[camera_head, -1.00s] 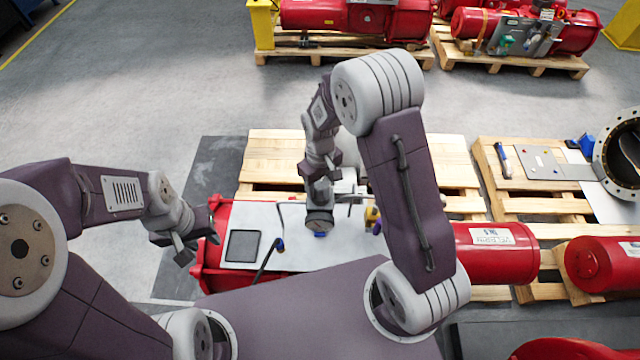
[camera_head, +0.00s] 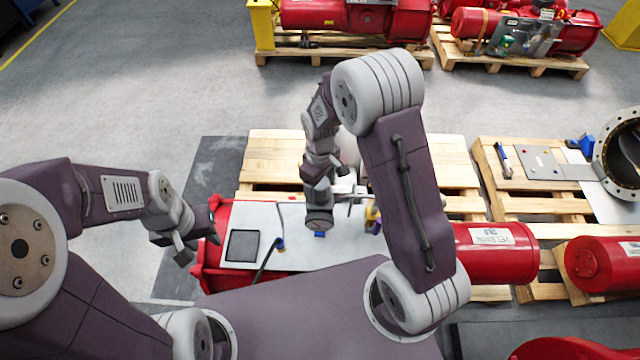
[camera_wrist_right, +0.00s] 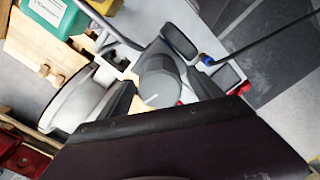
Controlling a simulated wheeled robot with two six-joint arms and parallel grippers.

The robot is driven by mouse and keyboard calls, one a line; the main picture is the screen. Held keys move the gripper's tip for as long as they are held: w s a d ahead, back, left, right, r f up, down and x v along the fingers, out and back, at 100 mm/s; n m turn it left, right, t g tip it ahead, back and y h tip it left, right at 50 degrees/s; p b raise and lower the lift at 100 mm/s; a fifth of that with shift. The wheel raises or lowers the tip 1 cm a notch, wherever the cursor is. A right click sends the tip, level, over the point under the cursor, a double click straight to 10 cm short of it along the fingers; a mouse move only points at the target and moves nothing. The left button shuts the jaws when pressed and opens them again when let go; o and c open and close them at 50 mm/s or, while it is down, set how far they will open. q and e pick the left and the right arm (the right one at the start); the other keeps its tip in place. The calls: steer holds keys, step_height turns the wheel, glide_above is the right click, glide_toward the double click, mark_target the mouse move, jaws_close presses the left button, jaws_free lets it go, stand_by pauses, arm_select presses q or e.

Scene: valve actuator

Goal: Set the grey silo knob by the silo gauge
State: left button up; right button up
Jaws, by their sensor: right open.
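In the right wrist view a grey round knob (camera_wrist_right: 160,80) with a white pointer line fills the middle, seen close up. I take it to be the silo knob. My right gripper (camera_head: 319,222) hangs over the white plate (camera_head: 285,214) in the head view; it is open, with its fingers close to the knob. I cannot tell whether they touch it. In the head view my own wrist hides the knob. I cannot make out the silo gauge in either view. My left gripper (camera_head: 194,240) is open and empty beside the plate's left end.
A dark square panel (camera_head: 242,245) and a black cable (camera_head: 267,260) lie on the plate. Red cylinders (camera_head: 492,250) lie to the right. A wooden pallet (camera_head: 270,150) is behind. A green box (camera_wrist_right: 55,12) stands at upper left in the wrist view.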

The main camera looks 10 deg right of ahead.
mark_target(324, 180)
step_height(324, 180, up, 9)
steer(key=shift+r+b, duration=0.1)
steer(key=shift+b, duration=0.75)
steer(key=shift+d+f, duration=0.1)
steer(key=shift+f, duration=0.25)
steer(key=b, duration=0.1)
steer(key=d+b, duration=0.1)
steer(key=shift+w+f+b, duration=0.15)
steer(key=shift+f+b, duration=0.15)
steer(key=shift+b, duration=0.05)
steer(key=s+d+f+m+t+b, duration=0.1)
steer(key=s+d+f+m+b, duration=0.3)
steer(key=s+f+m, duration=0.4)
steer(key=s+f, duration=0.1)
steer(key=s, duration=0.3)
steer(key=shift+s+d+b, duration=0.2)
steer(key=shift+s+b, duration=0.2)
